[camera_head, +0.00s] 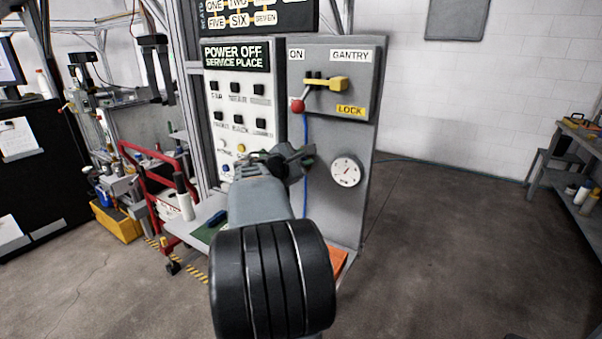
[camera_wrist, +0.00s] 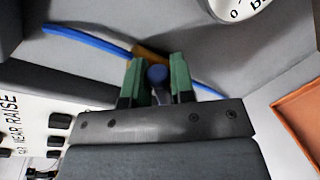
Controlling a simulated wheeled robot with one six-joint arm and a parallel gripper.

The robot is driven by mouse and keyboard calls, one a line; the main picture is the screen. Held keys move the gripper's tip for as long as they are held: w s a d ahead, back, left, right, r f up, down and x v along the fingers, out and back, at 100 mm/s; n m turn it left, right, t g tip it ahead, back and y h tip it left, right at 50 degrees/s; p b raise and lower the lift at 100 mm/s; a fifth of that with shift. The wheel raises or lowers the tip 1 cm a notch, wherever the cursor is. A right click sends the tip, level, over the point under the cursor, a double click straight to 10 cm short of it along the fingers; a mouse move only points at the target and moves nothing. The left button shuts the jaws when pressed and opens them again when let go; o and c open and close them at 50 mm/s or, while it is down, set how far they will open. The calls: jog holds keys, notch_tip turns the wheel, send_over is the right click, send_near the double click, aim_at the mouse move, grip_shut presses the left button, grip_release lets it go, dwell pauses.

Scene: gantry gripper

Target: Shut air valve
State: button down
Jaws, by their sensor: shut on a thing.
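The air valve's round blue handle end (camera_wrist: 157,74) shows between the green fingertips of my gripper (camera_wrist: 156,82) in the wrist view. A small brass-coloured piece (camera_wrist: 148,53) shows just behind it, in line with a blue hose (camera_wrist: 88,40). My gripper (camera_head: 306,157) is shut on the handle, with a finger on each side of it. In the head view my gripper and arm hide the valve. The blue hose (camera_head: 305,135) runs down the grey panel behind my gripper. How far the valve is turned cannot be told.
The grey panel (camera_head: 365,110) carries a round gauge (camera_head: 346,170) right of my gripper, and a red-knobbed lever (camera_head: 298,105) with a yellow lock piece (camera_head: 328,83) above it. A white button panel (camera_head: 238,105) stands left. The floor at right (camera_head: 450,250) is clear.

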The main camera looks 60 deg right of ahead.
jog(key=m+b, duration=0.1)
jog(key=b, duration=0.1)
jog(key=f+m+b, duration=0.1)
jog(key=b, duration=0.1)
jog(key=m+t+b, duration=0.1)
jog(key=m+b, duration=0.1)
jog(key=shift+s+f, duration=0.3)
jog(key=shift+s, duration=0.05)
jog(key=m+b, duration=0.2)
jog(key=m+t+b, duration=0.1)
jog(key=b, duration=0.2)
jog(key=shift+f+m+b, duration=0.3)
jog(key=shift+m, duration=0.1)
jog(key=shift+t, duration=0.3)
jog(key=c, duration=1.1)
grip_release()
jog(key=shift+r, duration=0.1)
jog(key=a+r, duration=0.2)
jog(key=a, duration=1.1)
jog(key=shift+a+r, duration=0.3)
